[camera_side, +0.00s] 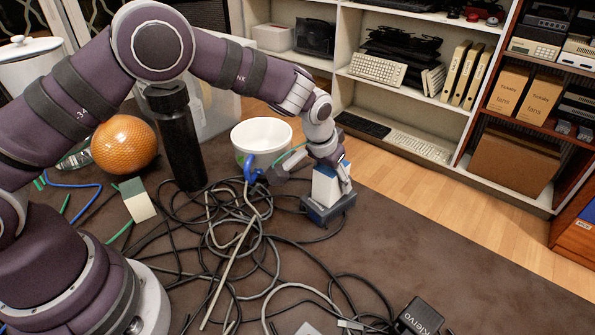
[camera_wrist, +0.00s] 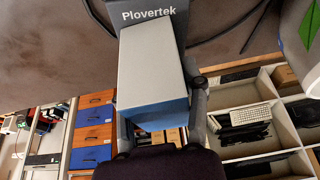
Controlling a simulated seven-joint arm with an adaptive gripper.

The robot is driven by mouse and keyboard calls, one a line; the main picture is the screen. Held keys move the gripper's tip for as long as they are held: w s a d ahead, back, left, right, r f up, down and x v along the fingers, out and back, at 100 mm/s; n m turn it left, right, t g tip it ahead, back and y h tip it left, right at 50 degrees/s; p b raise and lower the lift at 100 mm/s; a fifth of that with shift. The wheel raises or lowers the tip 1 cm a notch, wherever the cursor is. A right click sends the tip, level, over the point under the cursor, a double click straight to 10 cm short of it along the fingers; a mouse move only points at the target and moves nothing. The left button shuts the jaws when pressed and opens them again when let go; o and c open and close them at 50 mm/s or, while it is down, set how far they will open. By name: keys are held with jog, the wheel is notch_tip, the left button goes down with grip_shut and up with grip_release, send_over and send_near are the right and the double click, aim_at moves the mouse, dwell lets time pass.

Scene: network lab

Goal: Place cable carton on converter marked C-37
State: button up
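Directly beneath the carton is a dark blue-grey box (camera_side: 328,212), lettered "Plovertek" in the wrist view (camera_wrist: 155,14). The carton appears to be at its top face; I cannot tell whether it bears on it. A second dark box, lettered "Klervo" (camera_side: 420,317), lies at the front. No C-37 marking is readable.
Tangled cables (camera_side: 235,235) cover the table left of the box. A white bowl (camera_side: 262,137), a black bottle (camera_side: 181,140) and an orange ball (camera_side: 124,144) stand behind. The brown tabletop (camera_side: 430,245) is clear to the right. Shelves (camera_side: 400,93) stand beyond.

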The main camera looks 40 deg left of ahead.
jog(key=o, duration=0.5)
jog(key=shift+c, duration=0.2)
jog(key=v, duration=1.2)
jog(key=s+a+r, duration=0.6)
jog(key=s, duration=0.2)
jog(key=s+a+t, duration=0.1)
jog(key=s+a, duration=0.2)
jog(key=s, duration=0.7)
jog(key=shift+f, duration=0.25)
